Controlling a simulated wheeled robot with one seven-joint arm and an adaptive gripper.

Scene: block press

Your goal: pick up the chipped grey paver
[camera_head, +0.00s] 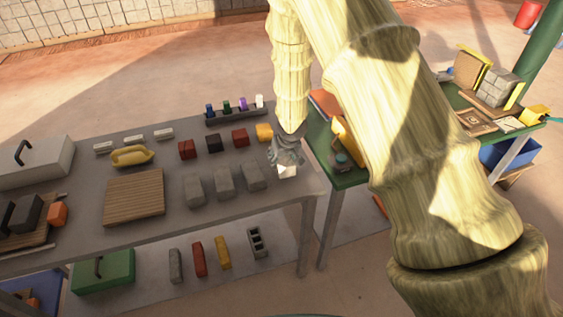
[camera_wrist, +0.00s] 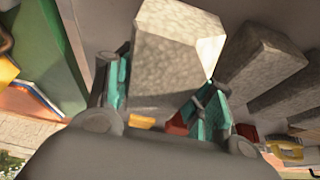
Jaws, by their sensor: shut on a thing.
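A grey paver (camera_wrist: 172,62) sits between the teal-padded fingers of my gripper (camera_wrist: 163,92) in the wrist view. The fingers press on its two sides. In the head view my gripper (camera_head: 287,152) points down at the right end of the grey table, and the paver (camera_head: 287,172) shows as a bright, sunlit block just below it. I cannot tell whether its underside touches the table. I cannot make out a clear chip on it. Other grey pavers (camera_head: 252,176) (camera_head: 224,180) (camera_head: 193,186) stand in a row to its left.
Red, black and yellow blocks (camera_head: 240,138) stand behind the pavers, with a rack of coloured pieces (camera_head: 237,115) farther back. A slatted wooden board (camera_head: 135,196) lies left. A green table (camera_head: 350,178) adjoins at right. The grey table's front strip (camera_head: 240,207) is clear.

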